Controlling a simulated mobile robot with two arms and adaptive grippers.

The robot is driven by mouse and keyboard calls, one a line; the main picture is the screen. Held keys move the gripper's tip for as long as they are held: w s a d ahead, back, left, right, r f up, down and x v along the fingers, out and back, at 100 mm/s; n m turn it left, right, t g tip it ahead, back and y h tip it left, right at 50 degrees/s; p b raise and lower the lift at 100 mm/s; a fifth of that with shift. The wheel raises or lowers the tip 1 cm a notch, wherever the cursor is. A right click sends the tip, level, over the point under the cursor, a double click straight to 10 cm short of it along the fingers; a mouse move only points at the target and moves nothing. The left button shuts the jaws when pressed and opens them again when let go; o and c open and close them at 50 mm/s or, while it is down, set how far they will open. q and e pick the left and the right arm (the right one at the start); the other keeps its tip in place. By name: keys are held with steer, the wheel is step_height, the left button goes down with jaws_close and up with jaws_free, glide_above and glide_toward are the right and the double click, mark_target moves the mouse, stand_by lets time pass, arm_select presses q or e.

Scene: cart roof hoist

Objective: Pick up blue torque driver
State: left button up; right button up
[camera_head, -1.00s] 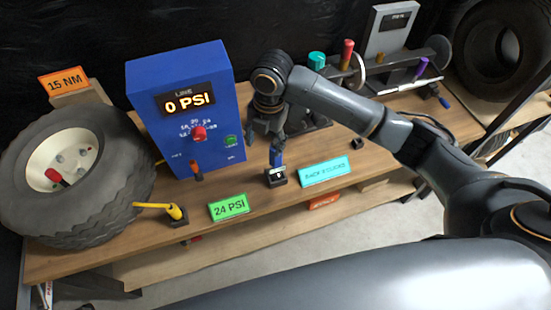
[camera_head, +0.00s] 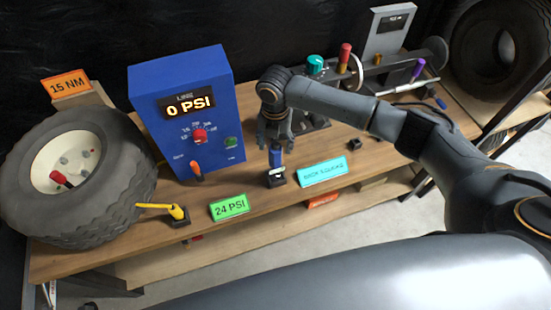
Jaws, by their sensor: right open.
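The blue torque driver (camera_head: 276,158) stands upright in a small black holder (camera_head: 276,180) near the front edge of the wooden bench. My right gripper (camera_head: 275,146) points down just over the driver's top. Its fingers are apart, and the blue handle shows below and between the fingertips. I cannot tell whether a finger touches the handle. The driver's lower end is hidden in the holder. My left gripper is not in view.
A blue box reading 0 PSI (camera_head: 181,140) stands close on the left. A tire (camera_head: 95,205) and a yellow tool (camera_head: 165,208) are further left. A green 24 PSI sign (camera_head: 229,208) and a cyan sign (camera_head: 324,172) flank the holder. The bench's front edge is close.

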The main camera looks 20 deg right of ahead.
mark_target(275, 165)
steer(key=f+p, duration=0.1)
steer(key=f, duration=0.3)
steer(key=shift+s+f, duration=0.15)
steer(key=shift+s, duration=0.05)
jaws_close()
